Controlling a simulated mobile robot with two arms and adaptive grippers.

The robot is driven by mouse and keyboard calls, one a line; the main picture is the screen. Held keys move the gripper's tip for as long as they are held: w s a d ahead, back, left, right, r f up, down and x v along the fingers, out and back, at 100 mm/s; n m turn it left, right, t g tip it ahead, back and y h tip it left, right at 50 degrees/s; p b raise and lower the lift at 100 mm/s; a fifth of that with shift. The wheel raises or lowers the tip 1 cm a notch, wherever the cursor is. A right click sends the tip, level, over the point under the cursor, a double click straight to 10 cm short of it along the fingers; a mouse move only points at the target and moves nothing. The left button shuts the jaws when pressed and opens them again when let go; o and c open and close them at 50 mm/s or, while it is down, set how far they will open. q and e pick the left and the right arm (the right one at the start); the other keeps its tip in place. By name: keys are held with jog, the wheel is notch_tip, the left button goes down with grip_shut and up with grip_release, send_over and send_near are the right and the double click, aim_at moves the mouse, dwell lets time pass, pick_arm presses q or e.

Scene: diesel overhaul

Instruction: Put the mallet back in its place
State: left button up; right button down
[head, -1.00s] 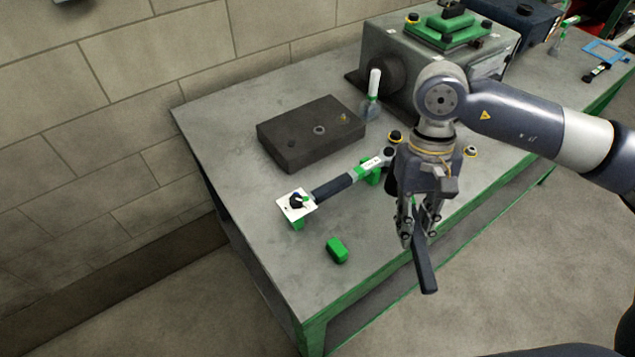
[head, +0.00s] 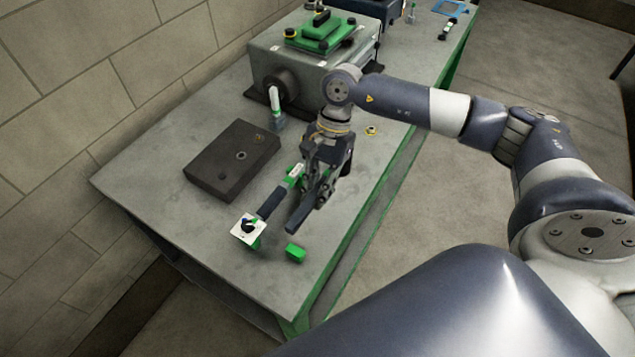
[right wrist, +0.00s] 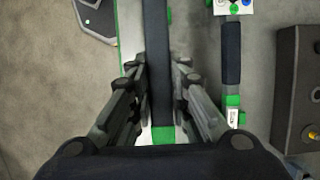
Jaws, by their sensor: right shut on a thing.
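My right gripper (head: 315,192) is shut on a long dark handle, which I take to be the mallet (head: 298,218). The handle slants down to the left over the bench. In the right wrist view, the mallet handle (right wrist: 158,45) runs straight up from between the fingers, with a green band (right wrist: 163,134) near the gripper. The mallet's head is not clearly visible. A green block (head: 295,252) sits on the bench just beyond the handle's end. No empty place marked for the mallet can be made out. My left gripper is not in view.
Beside the held handle, a dark-gripped tool (head: 271,203) lies on green supports with a white card (head: 248,229). A dark slab (head: 232,160), a white-handled scraper (head: 276,108) and a grey machine housing (head: 310,68) stand farther back. The bench's near-left surface (head: 150,185) is clear.

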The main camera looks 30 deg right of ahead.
jog(key=shift+a+f, duration=0.1)
jog(key=shift+f, duration=0.35)
notch_tip(320, 180, down, 6)
jog(key=b, duration=0.3)
jog(key=shift+f, duration=0.15)
jog(key=shift+f+b, duration=0.2)
jog(key=shift+b, duration=0.25)
jog(key=shift+r, duration=0.1)
jog(key=shift+b, duration=0.3)
